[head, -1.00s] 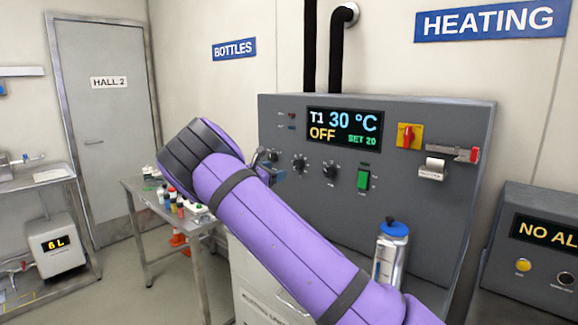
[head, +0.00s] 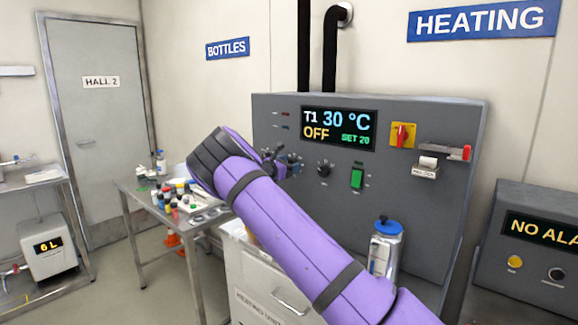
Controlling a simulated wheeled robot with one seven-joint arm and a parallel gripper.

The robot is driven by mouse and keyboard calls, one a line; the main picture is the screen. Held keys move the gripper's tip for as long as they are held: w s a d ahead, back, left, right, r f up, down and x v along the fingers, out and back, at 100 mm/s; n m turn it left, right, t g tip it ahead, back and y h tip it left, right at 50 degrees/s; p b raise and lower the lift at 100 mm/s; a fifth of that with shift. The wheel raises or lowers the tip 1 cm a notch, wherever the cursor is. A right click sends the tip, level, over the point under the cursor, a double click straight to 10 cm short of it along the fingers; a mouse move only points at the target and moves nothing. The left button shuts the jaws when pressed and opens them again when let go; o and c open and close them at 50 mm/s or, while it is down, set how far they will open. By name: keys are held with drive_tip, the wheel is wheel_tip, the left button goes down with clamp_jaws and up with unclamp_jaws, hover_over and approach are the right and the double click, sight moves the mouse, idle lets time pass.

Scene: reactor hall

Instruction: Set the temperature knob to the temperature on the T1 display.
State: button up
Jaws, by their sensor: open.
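The T1 display (head: 339,127) on the grey heating panel reads "T1 30 °C", "OFF" and "SET 20". A row of small black knobs runs below it. The right knob (head: 324,170) shows clearly, but its label is too small to read. The knobs farther left are mostly hidden behind my gripper, and I cannot tell which one is the temperature knob. My gripper (head: 275,160) is open, small and dark in the picture, in front of the left part of the knob row. Contact with a knob cannot be told.
A silver flask with a blue lid (head: 386,245) stands in front of the panel. A metal table (head: 150,190) with bottles stands at left.

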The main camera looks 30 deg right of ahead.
drive_tip(key=c, duration=0.9)
drive_tip(key=m, duration=0.8)
drive_tip(key=shift+s+f+y, duration=0.1)
drive_tip(key=shift+s+y, duration=0.05)
drive_tip(key=shift+y, duration=0.25)
drive_tip(key=shift+m, duration=0.3)
drive_tip(key=o, duration=0.9)
